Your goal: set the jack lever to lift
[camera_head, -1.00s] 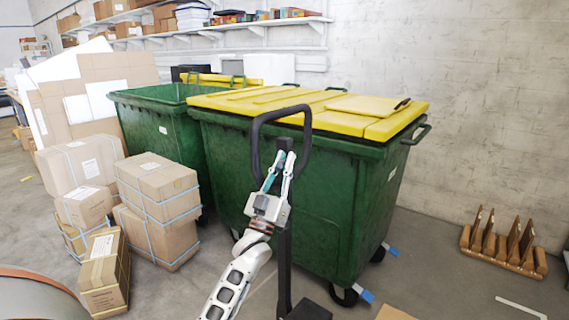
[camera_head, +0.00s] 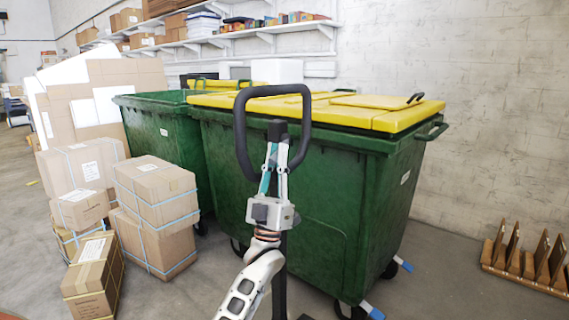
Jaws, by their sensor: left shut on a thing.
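The black pallet jack handle (camera_head: 240,135) is a loop on an upright post (camera_head: 279,285), in front of a green bin. My right gripper is not in view.
A large green bin with a yellow lid (camera_head: 375,115) stands close behind the handle, another green bin (camera_head: 165,140) to its left. Strapped boxes (camera_head: 155,190) are stacked at left. A wooden rack (camera_head: 530,262) sits at right; floor between is clear.

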